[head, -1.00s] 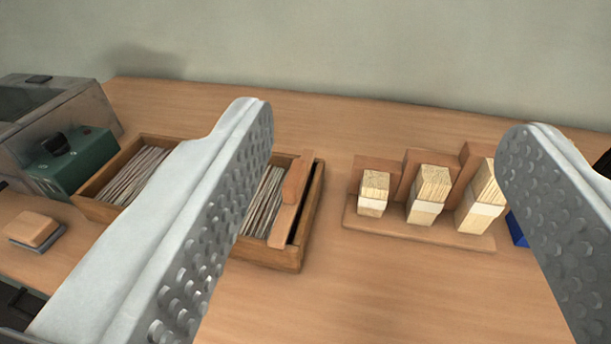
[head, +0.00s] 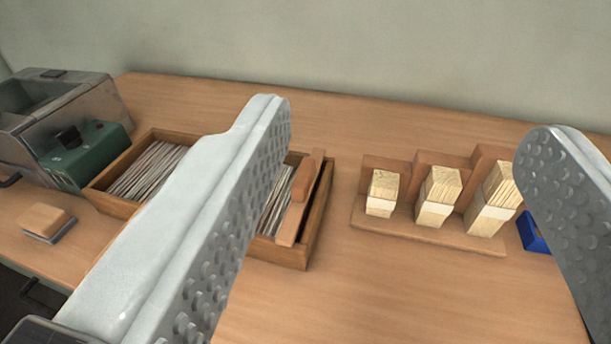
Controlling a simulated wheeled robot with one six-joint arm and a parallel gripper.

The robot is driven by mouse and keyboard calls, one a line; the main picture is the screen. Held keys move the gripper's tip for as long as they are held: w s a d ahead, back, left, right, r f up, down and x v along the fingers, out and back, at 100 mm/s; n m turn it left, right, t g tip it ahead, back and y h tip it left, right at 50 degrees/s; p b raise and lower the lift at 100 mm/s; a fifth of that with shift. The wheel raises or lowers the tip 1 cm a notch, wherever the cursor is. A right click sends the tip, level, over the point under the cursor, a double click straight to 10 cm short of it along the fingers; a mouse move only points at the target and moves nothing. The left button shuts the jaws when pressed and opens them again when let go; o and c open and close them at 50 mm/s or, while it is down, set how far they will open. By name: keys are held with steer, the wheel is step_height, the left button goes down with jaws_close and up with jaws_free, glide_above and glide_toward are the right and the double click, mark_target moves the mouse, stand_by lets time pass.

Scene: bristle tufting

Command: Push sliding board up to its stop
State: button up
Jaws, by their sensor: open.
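The sliding board (head: 297,213) is a wooden board with a raised grip block. It stands across the right part of a shallow wooden tray (head: 318,218). A row of thin sticks (head: 272,207) lies to its left, with a narrow dark gap between the board and the tray's right end wall. My gripper (head: 405,145) is open and empty, its two dimpled grey fingers wide apart. The left finger covers the middle of the tray and part of the sticks. The board shows between the fingers, close to the left one in the picture; I cannot tell whether they touch.
A wooden rack (head: 400,229) with banded bristle bundles stands right of the tray. A blue object (head: 533,233) is partly behind the right finger. A grey and green machine (head: 85,150) and a block on a small pad (head: 47,219) are at left. The table between tray and rack is bare.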

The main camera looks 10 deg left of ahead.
steer(key=shift+w, duration=0.15)
steer(key=c, duration=0.5)
steer(key=g, duration=1.7)
glide_above(304, 171)
step_height(304, 171, down, 5)
steer(key=shift+m, duration=0.5)
step_height(304, 171, down, 18)
steer(key=shift+r, duration=0.1)
jaws_close()
